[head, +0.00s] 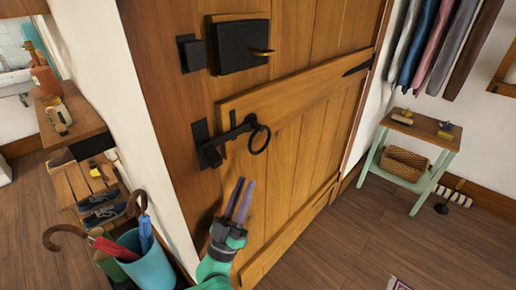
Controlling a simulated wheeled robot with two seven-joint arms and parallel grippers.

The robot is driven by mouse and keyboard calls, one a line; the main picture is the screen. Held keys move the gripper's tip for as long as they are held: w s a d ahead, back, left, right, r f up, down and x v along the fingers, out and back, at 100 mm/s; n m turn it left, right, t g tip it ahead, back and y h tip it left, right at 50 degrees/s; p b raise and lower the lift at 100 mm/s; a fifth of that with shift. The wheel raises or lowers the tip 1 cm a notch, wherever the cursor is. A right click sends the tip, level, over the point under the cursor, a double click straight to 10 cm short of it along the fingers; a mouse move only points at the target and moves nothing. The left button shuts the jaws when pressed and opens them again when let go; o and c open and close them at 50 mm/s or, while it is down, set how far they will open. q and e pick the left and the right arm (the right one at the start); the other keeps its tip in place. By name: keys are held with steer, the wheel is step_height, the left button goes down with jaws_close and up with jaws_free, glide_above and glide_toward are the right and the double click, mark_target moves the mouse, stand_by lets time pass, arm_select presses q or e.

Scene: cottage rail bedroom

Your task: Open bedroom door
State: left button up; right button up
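The wooden plank door (308,135) fills the middle of the head view and appears closed in its frame. A black latch (210,150) with a bar and a hanging ring handle (259,139) sits at its left edge. A black lock box (236,42) with a small brass lever (262,52) is higher up. My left gripper (246,182) is below the ring handle, in front of the lower door, with its fingers pointing up. The two fingers show a narrow gap with nothing between them. It appears apart from the handle. My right gripper is out of view.
At lower left, a teal bucket (153,264) holds umbrellas beside the wall corner. A wooden shelf (80,128) with shoes is behind it. At right stands a small green-legged table (426,130) with a basket (404,163), under hanging clothes (440,40). The floor (350,235) right of the door is mostly clear.

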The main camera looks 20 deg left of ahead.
mark_target(258, 152)
arm_select(q)
steer(key=p+x, duration=0.1)
steer(key=x, duration=0.8)
steer(key=shift+w+r+p, duration=0.25)
steer(key=shift+p, duration=0.15)
jaws_close()
stand_by(0.6)
